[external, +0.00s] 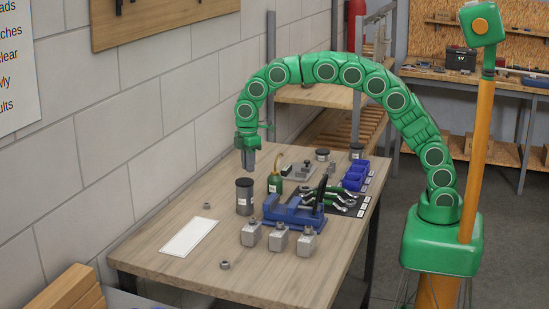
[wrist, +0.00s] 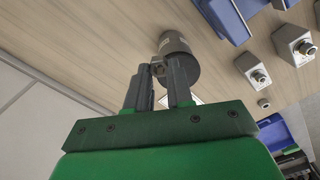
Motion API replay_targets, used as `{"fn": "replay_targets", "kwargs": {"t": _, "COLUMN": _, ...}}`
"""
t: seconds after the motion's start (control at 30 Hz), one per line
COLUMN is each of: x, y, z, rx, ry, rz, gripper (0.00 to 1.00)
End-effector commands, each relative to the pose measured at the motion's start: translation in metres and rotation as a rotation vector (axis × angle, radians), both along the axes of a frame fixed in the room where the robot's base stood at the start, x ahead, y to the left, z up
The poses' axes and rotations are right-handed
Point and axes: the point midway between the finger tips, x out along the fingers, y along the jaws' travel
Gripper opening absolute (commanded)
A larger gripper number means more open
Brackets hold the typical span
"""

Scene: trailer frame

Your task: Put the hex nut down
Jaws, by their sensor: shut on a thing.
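My gripper (external: 248,160) points down above the far left part of the table, behind and above the dark grey canister (external: 245,196). In the wrist view my gripper (wrist: 160,72) is shut on a small grey hex nut (wrist: 157,67) at its fingertips. The held nut is too small to make out in the external view. Two other nuts lie on the table: one nut (external: 206,205) near the wall and another nut (external: 225,265) near the front edge. A loose nut also shows in the wrist view (wrist: 264,103). A white sheet (external: 188,238) lies flat on the wooden table (external: 150,258).
A blue vise (external: 290,212) stands mid-table, with several grey metal blocks (external: 278,240) in front. A green oil can (external: 275,182), wrenches on a dark mat (external: 345,208) and blue bins (external: 354,178) are nearby. Bare wood surrounds the white sheet.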

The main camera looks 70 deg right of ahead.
Motion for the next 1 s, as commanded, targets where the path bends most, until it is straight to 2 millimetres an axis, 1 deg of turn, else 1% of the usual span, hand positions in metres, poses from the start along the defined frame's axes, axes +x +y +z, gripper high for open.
{"fn": "replay_targets", "kwargs": {"t": 0.03, "x": 0.004, "y": -0.019, "z": -0.004, "rx": 0.0, "ry": 0.001, "rz": -0.08, "gripper": 0.0}}
{"fn": "replay_targets", "kwargs": {"t": 0.3, "x": 0.013, "y": -0.11, "z": -0.031, "rx": -0.001, "ry": 0.003, "rz": -0.55, "gripper": 0.0}}
{"fn": "replay_targets", "kwargs": {"t": 0.4, "x": 0.012, "y": -0.138, "z": -0.042, "rx": -0.001, "ry": 0.003, "rz": -0.699, "gripper": 0.0}}
{"fn": "replay_targets", "kwargs": {"t": 0.5, "x": 0.009, "y": -0.16, "z": -0.051, "rx": -0.002, "ry": 0.005, "rz": -0.817, "gripper": 0.0}}
{"fn": "replay_targets", "kwargs": {"t": 0.6, "x": 0.009, "y": -0.175, "z": -0.056, "rx": -0.001, "ry": 0.003, "rz": -0.896, "gripper": 0.0}}
{"fn": "replay_targets", "kwargs": {"t": 0.7, "x": 0.008, "y": -0.182, "z": -0.058, "rx": 0.001, "ry": 0.0, "rz": -0.939, "gripper": 0.0}}
{"fn": "replay_targets", "kwargs": {"t": 0.77, "x": 0.008, "y": -0.184, "z": -0.055, "rx": 0.002, "ry": -0.001, "rz": -0.95, "gripper": 0.0}}
{"fn": "replay_targets", "kwargs": {"t": 0.87, "x": 0.008, "y": -0.184, "z": -0.042, "rx": 0.002, "ry": -0.001, "rz": -0.956, "gripper": 0.0}}
{"fn": "replay_targets", "kwargs": {"t": 1.0, "x": 0.009, "y": -0.184, "z": -0.014, "rx": 0.004, "ry": -0.005, "rz": -0.955, "gripper": 0.0}}
